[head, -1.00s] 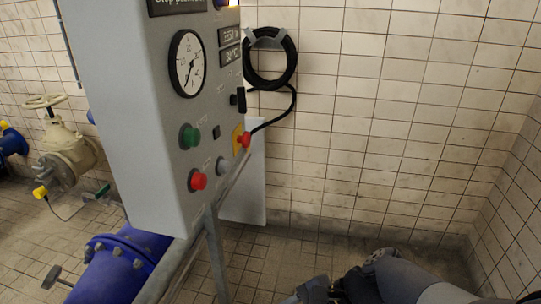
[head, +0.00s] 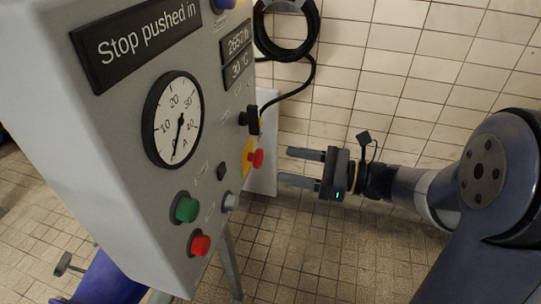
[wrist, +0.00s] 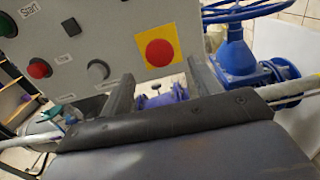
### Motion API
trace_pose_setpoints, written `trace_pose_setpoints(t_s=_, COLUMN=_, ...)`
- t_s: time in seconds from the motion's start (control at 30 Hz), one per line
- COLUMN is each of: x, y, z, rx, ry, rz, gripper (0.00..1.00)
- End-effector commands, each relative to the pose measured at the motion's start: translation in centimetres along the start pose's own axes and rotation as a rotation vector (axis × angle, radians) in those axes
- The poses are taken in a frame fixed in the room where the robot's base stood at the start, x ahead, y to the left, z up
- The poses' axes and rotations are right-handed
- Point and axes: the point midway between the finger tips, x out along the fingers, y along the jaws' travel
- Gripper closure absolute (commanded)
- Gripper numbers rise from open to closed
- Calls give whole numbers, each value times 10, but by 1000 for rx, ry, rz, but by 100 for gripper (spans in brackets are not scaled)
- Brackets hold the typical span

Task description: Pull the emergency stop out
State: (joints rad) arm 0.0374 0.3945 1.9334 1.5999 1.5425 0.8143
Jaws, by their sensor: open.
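The emergency stop is a red mushroom button (head: 257,158) on a yellow plate on the grey control cabinet (head: 115,150). A sign (head: 138,45) on the cabinet reads "Stop pushed in". In the wrist view the red button (wrist: 160,52) lies near the top centre, face on, on its square yellow plate. My gripper (head: 287,166) is open and empty, to the right of the button, with its fingers pointing at it. In the wrist view my gripper's fingers (wrist: 162,78) stand left and right, below the button. A gap separates them from the button.
A green button (head: 186,209), another red button (head: 200,244) and a grey knob (head: 230,202) sit on the same panel. A black plug with cable (head: 250,119) is just above the emergency stop. A blue valve (wrist: 240,60) stands beyond the panel at right.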

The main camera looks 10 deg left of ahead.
Motion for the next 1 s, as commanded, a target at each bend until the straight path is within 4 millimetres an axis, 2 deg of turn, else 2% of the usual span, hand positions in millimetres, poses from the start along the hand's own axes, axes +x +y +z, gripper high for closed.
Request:
trace_pose_setpoints(t_s=0.03, x=10, y=1, z=1, rx=1, ry=1, rz=5, gripper=40)
trace_pose_setpoints(t_s=0.2, x=35, y=1, z=0, rx=1, ry=2, rz=4, gripper=40)
trace_pose_setpoints(t_s=0.4, x=52, y=0, z=0, rx=-1, ry=2, rz=1, gripper=40)
trace_pose_setpoints(t_s=0.77, x=56, y=0, z=0, rx=-1, ry=1, rz=-1, gripper=40)
trace_pose_setpoints(t_s=1.0, x=56, y=0, z=0, rx=-1, ry=2, rz=-1, gripper=59)
